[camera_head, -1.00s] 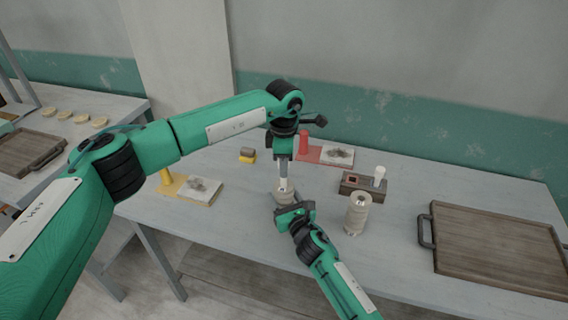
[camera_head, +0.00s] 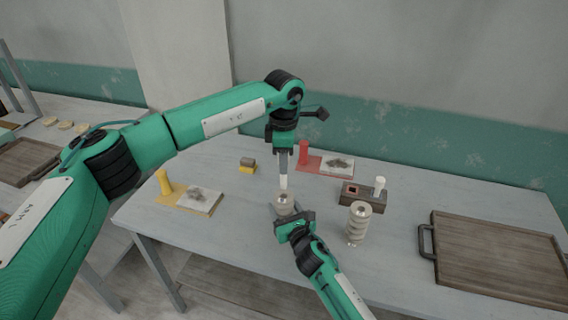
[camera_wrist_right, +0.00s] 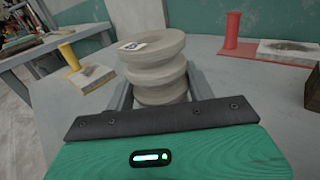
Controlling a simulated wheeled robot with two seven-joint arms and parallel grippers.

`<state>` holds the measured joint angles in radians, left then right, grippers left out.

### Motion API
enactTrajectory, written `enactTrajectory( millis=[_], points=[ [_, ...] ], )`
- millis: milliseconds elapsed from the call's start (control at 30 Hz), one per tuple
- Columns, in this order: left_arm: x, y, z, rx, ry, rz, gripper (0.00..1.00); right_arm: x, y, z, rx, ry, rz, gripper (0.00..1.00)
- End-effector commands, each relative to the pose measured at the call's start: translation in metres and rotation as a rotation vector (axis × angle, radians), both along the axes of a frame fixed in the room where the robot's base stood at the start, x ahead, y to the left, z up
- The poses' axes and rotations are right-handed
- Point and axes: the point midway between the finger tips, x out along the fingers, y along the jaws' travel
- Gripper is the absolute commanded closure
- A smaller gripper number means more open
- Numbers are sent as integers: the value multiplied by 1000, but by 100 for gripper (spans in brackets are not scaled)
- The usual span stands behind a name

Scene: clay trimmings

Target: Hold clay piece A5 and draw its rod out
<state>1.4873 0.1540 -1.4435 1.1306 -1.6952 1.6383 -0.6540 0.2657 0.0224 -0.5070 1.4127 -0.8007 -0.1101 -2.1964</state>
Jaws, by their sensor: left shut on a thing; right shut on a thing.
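The grey ringed clay piece (camera_head: 285,205) is held near the middle of the table by my right gripper (camera_head: 286,217), which is shut on it. In the right wrist view the clay piece (camera_wrist_right: 155,66) is upright between the fingers, with a small tag on its top; its text is too small to read. My left gripper (camera_head: 283,172) points down from above and is shut on the white rod (camera_head: 284,183). The rod's lower end shows just above the clay's top in the head view. No rod stands over the clay in the right wrist view.
Another ringed clay piece (camera_head: 359,223) stands close on the right. Behind it is a dark block (camera_head: 362,195) with a white peg. A wooden tray (camera_head: 495,250) lies far right. Red (camera_head: 312,165) and yellow (camera_head: 172,194) stands hold pale slabs. A small yellow-brown block (camera_head: 247,166) sits behind left.

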Motion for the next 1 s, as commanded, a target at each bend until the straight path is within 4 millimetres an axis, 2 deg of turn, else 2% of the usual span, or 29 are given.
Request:
enactTrajectory(
  millis=[167,200,300,667,833,1000],
  points=[
    [0,0,0,0,0,0,97,0,0,0,0,0,0,88],
    [0,0,0,0,0,0,97,0,0,0,0,0,0,40],
    [0,0,0,0,1,0,97,0,0,0,0,0,0,21],
    [0,0,0,0,1,0,97,-3,-2,0,-1,1,0,21],
    [0,0,0,0,1,0,97,-23,-10,-1,-4,0,0,21],
    [0,0,0,0,1,0,97,-56,-24,-1,-3,1,1,21]
  ],
)
